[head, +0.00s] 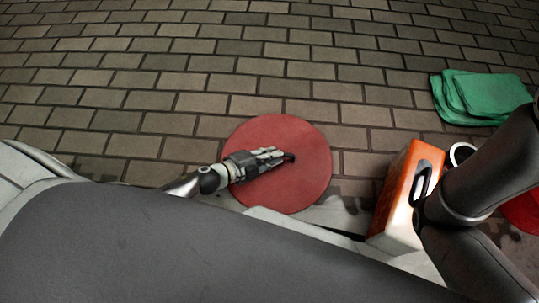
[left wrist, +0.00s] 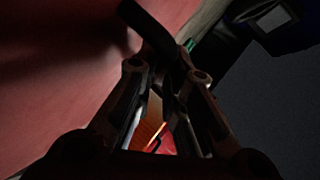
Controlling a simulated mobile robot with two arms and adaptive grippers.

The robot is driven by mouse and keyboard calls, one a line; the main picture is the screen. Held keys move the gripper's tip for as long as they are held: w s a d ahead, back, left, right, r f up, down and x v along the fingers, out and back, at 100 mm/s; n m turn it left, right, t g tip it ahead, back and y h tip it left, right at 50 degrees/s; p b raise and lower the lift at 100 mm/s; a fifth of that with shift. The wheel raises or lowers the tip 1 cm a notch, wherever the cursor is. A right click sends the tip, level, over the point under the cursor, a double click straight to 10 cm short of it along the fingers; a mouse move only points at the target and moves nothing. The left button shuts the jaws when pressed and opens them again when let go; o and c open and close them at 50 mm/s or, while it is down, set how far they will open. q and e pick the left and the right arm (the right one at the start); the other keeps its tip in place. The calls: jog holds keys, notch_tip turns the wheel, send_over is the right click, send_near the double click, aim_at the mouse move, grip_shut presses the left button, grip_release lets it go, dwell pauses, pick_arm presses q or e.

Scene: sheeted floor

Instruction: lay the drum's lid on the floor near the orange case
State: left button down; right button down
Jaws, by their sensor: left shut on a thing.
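The drum's lid is a flat red disc (head: 309,182), left of the orange case in the head view. My left gripper (head: 288,157) reaches over it from the left and is shut on its dark handle near the middle. In the left wrist view the lid's red face (left wrist: 60,75) fills the left side, and the dark handle (left wrist: 147,24) is at the fingertips (left wrist: 165,68). I cannot tell whether the lid touches the floor. The orange case (head: 393,190), with a white side, stands upright right of the lid, apart from it. My right gripper is out of view.
A folded green cloth (head: 482,98) lies at the right. A white ring-shaped thing (head: 461,153) and a red thing (head: 522,212) at the right edge are partly hidden by my right arm. The paved-pattern floor (head: 200,80) beyond the lid is clear.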

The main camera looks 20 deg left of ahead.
pick_arm(q)
jog(key=shift+d+r, duration=0.1)
jog(key=shift+r, duration=0.1)
jog(key=shift+f, duration=0.15)
jog(key=c, duration=1.5)
grip_release()
